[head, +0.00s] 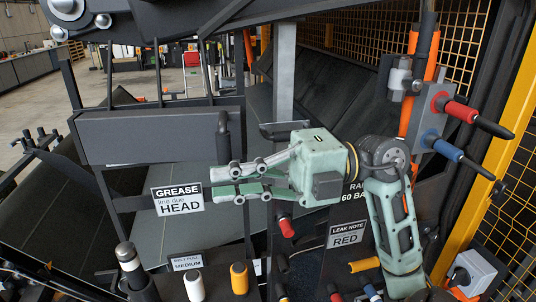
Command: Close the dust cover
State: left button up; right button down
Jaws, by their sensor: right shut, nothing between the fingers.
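My right gripper (236,183), pale green and grey, comes in from the right and points left in the middle of the view. Its fingers are shut and empty. A long dark grey box-like panel (150,137) lies up and left of the fingertips. A dark upright handle (223,137) stands at its right end, just above the fingers. This panel may be the dust cover, but I cannot tell for sure. Whether the fingers touch the handle is unclear. My left gripper is not in view.
A "GREASE HEAD" sign (179,198) is just left of the fingertips. A "LEAK NOTE RED" sign (346,235) stands below my arm. Red (461,111) and blue (448,150) handles stick out at right, before a yellow mesh guard (510,100). White (194,287) and orange (239,279) knobs stand below.

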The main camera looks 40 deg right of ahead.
jog(key=w+d, duration=0.1)
jog(key=w+d+p, duration=0.1)
jog(key=d, duration=0.1)
jog(key=shift+w, duration=0.1)
dwell(0.3)
jog(key=w+d, duration=0.1)
jog(key=w+d+n+g, duration=0.1)
jog(key=d, duration=0.1)
jog(key=shift+w+d+y+b, duration=0.1)
jog(key=shift+y+b, duration=0.2)
jog(key=shift+b, duration=0.1)
